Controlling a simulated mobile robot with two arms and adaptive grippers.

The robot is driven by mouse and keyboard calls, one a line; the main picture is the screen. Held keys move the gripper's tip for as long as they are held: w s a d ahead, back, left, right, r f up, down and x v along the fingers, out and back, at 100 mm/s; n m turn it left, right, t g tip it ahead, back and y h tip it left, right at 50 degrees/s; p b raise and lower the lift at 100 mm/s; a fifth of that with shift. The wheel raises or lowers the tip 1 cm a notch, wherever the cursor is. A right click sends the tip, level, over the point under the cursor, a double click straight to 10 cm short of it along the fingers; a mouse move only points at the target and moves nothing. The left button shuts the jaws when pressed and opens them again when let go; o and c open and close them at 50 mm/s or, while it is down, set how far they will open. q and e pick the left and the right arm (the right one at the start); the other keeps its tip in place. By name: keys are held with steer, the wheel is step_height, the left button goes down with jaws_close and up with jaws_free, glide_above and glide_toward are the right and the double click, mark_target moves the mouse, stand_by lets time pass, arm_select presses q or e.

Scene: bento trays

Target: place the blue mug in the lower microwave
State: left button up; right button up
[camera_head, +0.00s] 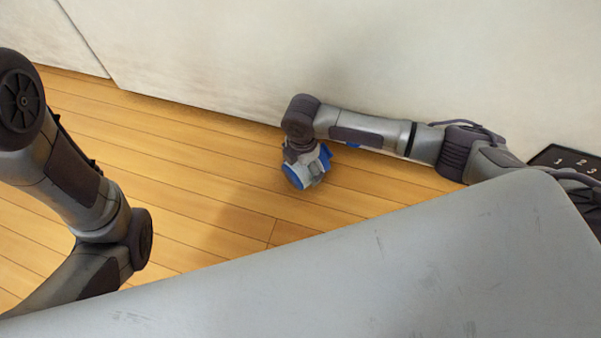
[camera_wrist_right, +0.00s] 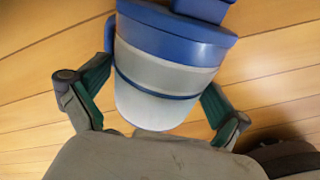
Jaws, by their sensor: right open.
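The blue mug (camera_wrist_right: 170,45), blue at its far end with pale grey and white bands, is in the right wrist view. It sits between the two fingers of my right gripper (camera_wrist_right: 158,68), close to both finger pads. I cannot tell whether the pads touch it. In the head view my right gripper (camera_head: 306,166) is at the end of the right arm, above the floor, with blue and grey showing there. My left arm shows at the left, but its gripper is out of view. No microwave can be made out clearly.
A plank floor (camera_head: 200,215) lies below my right arm. A long pale wall or cabinet front (camera_head: 230,60) runs behind it, close to the arm. A dark panel with digits (camera_head: 563,157) shows at the right edge. The floor between my arms looks clear.

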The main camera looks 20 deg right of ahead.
steer(key=shift+f, duration=0.1)
steer(key=shift+c, duration=0.2)
steer(key=c, duration=1.4)
